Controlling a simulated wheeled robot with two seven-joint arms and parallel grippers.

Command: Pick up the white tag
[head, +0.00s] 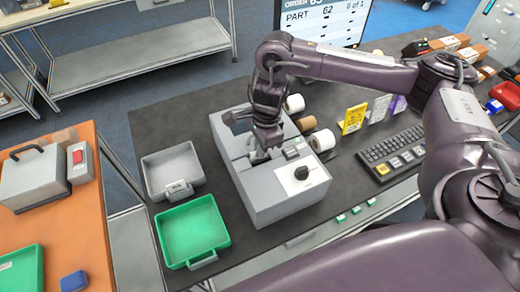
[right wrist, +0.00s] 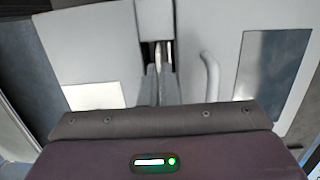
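My right gripper (head: 262,156) points down at the top of a grey box-shaped machine (head: 285,203) with a black knob on a white panel. In the right wrist view its fingers (right wrist: 160,75) are close together, in front of a dark slot in the machine's pale top. A thin pale strip (right wrist: 158,52) shows at the fingertips; I cannot tell if it is the white tag or part of the machine. I cannot tell whether the fingers are shut or hold anything. No white tag can be clearly made out. My left gripper is not in view.
A grey tray (head: 172,170) and a green tray (head: 193,232) lie left of the machine. White rolls (head: 322,140) and a brown roll (head: 306,123) stand close on its right. A keyboard (head: 393,152) and a yellow card (head: 353,118) are farther right.

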